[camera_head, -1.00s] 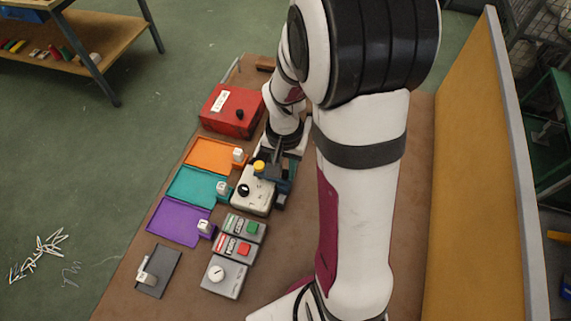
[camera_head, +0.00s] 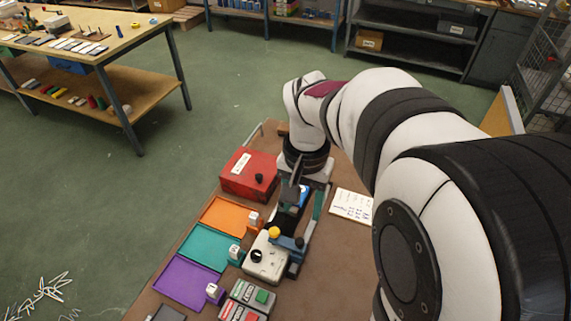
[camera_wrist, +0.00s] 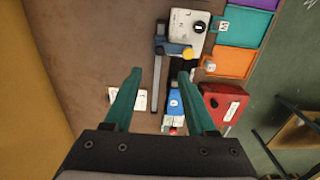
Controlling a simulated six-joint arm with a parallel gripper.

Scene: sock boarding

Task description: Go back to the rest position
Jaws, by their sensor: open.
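My gripper (camera_head: 304,203) is open and empty, its two green fingers spread above the table (camera_head: 340,270).
A red box (camera_head: 247,175) stands left of my gripper. Orange (camera_head: 228,216), teal (camera_head: 188,247) and purple (camera_head: 184,283) trays line the table's left edge. A control box (camera_head: 247,303) with green and red buttons stands in front. A written card (camera_head: 352,206) lies right on bare table.

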